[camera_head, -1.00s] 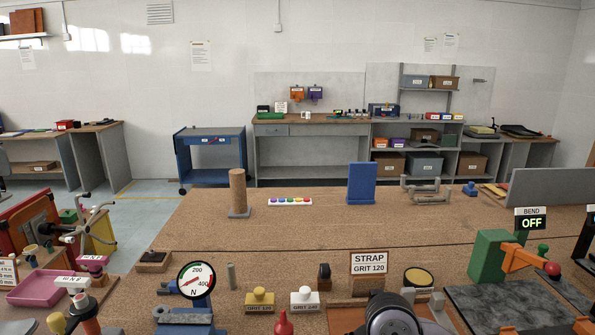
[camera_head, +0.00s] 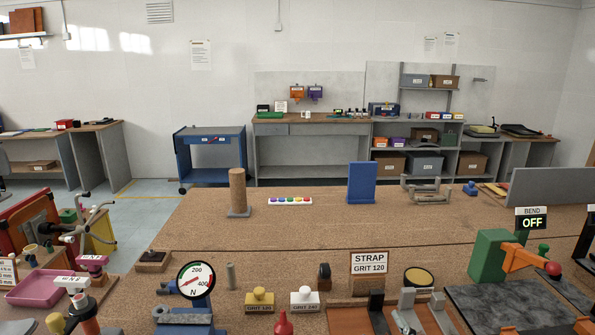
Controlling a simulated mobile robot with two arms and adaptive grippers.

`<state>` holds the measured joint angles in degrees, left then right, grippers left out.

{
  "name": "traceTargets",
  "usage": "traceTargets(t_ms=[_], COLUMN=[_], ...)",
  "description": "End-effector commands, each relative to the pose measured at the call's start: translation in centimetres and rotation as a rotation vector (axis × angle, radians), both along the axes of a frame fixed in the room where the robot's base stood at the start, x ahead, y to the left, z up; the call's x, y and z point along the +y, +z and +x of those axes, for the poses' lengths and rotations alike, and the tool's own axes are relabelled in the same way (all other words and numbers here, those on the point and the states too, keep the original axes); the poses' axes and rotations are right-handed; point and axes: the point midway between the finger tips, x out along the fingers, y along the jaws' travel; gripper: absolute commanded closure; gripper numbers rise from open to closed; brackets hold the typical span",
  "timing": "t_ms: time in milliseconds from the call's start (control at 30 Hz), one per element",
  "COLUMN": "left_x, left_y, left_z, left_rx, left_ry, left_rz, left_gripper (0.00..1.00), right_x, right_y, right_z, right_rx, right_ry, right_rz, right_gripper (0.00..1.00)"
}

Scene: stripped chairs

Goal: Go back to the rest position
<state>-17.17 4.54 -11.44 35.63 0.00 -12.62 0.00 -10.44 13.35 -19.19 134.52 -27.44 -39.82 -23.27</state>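Neither of my grippers shows in the head view now. The cork-brown workbench (camera_head: 300,228) spreads across the lower half of the picture. No arm of mine covers the bench.
A green bending machine (camera_head: 487,257) with an orange lever and an OFF display stands at right by a dark slab (camera_head: 510,305). A round force gauge (camera_head: 196,280), yellow block (camera_head: 260,298) and white block (camera_head: 304,298) stand in front. The middle of the bench is fairly clear.

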Motion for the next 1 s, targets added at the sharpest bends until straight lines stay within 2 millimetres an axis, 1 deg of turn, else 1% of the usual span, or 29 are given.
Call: traceTargets(t_ms=[33, 67, 100, 167, 200, 267, 300, 367, 400, 467, 500, 567, 600, 700, 767, 867, 967, 1000], left_x=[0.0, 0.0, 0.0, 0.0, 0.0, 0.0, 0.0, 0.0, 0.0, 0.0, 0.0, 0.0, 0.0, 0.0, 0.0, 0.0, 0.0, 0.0], left_y=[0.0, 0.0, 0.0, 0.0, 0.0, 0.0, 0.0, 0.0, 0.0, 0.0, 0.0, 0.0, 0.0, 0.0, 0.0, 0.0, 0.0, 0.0], left_z=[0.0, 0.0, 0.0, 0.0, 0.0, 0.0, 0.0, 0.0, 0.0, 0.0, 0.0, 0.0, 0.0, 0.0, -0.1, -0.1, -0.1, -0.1], left_rx=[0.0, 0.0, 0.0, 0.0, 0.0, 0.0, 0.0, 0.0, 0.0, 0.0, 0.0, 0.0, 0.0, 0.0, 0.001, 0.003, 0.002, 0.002], left_ry=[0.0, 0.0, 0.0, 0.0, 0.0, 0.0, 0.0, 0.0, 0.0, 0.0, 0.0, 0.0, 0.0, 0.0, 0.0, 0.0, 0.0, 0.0], left_rz=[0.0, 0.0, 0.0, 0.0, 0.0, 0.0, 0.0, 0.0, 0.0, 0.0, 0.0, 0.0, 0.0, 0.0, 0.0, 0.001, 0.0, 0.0], left_gripper=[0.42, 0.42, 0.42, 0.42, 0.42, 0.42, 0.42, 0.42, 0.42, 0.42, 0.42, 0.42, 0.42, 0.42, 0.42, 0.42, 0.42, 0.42], right_x=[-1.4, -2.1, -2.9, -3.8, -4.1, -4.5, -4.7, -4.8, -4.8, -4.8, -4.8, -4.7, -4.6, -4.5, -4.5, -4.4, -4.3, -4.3], right_y=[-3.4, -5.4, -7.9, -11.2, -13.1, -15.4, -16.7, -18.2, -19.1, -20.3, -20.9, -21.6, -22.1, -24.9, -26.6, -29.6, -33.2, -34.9], right_z=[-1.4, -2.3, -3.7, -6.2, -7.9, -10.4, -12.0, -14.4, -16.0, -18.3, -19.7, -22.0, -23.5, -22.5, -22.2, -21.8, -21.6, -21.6], right_rx=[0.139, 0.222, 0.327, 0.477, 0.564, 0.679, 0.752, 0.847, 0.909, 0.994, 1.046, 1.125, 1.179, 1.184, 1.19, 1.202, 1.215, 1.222], right_ry=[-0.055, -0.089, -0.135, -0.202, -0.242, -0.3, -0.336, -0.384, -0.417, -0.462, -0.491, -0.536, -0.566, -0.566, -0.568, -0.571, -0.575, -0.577], right_rz=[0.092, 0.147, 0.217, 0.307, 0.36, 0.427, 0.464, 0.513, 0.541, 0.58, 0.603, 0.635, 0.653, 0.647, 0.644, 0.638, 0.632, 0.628], right_gripper=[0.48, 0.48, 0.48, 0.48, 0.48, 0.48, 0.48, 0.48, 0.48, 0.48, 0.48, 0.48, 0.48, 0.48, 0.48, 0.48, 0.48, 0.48])
